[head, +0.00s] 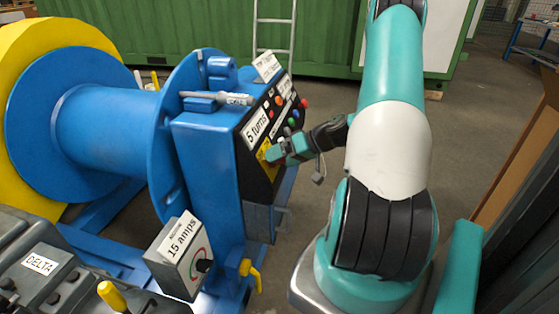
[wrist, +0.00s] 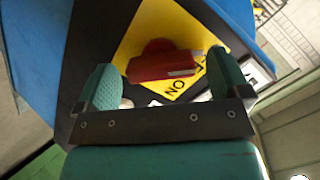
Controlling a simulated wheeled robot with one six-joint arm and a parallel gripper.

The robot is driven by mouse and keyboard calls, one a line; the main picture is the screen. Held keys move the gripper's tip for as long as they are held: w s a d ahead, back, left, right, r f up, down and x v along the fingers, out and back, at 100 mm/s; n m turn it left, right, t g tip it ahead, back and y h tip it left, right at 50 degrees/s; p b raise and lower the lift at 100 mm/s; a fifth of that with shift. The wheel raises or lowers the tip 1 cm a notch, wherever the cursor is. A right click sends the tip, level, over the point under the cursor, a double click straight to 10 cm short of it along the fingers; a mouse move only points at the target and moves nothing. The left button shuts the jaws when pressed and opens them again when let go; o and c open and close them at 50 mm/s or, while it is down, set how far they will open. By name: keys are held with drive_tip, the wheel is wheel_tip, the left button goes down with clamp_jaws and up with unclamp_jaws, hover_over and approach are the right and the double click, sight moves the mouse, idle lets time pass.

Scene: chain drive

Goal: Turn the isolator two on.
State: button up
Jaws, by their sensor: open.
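A red rotary handle (wrist: 162,66) sits on a yellow plate (wrist: 185,25) in the wrist view. The lettering "ON" is readable on the plate; whether this is isolator two cannot be read. The handle lies roughly crosswise, slightly tilted. My gripper (wrist: 160,62) is open, with one finger at each end of the handle; contact cannot be told. In the head view my gripper (head: 274,153) is at the lower part of the black control panel (head: 256,184), over the yellow plate (head: 263,158), and hides the handle.
The panel is on a blue cabinet (head: 205,170) beside a large blue drum (head: 105,120). Coloured buttons (head: 292,122) sit above my gripper. A "15 amps" box (head: 180,255) and yellow lever (head: 250,272) stand lower left. The floor behind is open.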

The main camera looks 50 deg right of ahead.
drive_tip(key=shift+w+a+f, duration=0.25)
drive_tip(key=shift+w+f, duration=0.05)
drive_tip(key=shift+w, duration=0.1)
drive_tip(key=c, duration=0.9)
drive_tip(key=shift+c, duration=0.2)
